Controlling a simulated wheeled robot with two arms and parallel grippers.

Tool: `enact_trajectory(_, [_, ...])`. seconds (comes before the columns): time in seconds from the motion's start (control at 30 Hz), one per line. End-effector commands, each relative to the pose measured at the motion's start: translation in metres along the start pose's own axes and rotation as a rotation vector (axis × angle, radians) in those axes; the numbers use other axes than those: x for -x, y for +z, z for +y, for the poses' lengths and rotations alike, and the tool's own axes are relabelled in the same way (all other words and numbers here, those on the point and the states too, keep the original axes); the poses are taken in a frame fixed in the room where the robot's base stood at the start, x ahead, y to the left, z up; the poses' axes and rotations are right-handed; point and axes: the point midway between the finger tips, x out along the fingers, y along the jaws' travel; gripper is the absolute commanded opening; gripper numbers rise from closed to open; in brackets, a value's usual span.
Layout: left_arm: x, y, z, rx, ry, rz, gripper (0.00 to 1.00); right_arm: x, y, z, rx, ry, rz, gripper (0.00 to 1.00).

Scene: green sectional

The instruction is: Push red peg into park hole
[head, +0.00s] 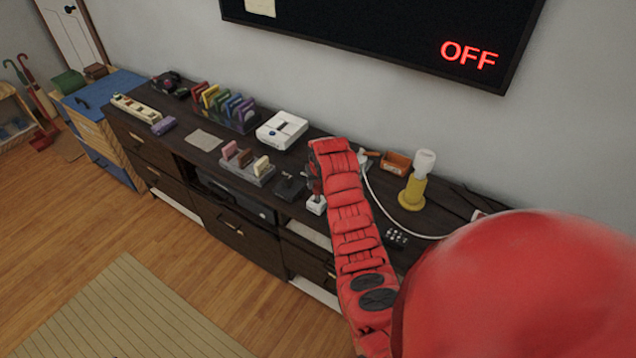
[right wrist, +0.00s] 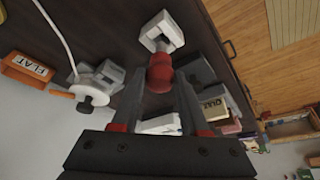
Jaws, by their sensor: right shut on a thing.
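The red peg (right wrist: 159,72) shows in the right wrist view as a rounded red piece between the tips of my right gripper (right wrist: 159,80). The gripper is shut on it. A white block (right wrist: 161,32) with a square, notched top lies just past the peg; I cannot tell whether the peg touches it or is in a hole. In the head view the white block (head: 316,206) stands near the front edge of the dark cabinet, just below my right gripper (head: 316,180). My red arm hides most of the gripper and peg there. My left gripper is not in view.
A dark block (head: 290,187) and a grey holder (head: 247,172) stand left of the gripper. A white box (head: 281,130) is behind them.

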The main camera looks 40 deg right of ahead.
Motion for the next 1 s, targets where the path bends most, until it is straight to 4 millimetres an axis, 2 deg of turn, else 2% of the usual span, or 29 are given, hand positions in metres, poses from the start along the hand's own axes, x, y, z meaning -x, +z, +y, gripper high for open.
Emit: enact_trajectory(1.0, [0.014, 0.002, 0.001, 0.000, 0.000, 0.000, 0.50, -0.024, 0.010, 0.000, 0.000, 0.000, 0.000, 0.00])
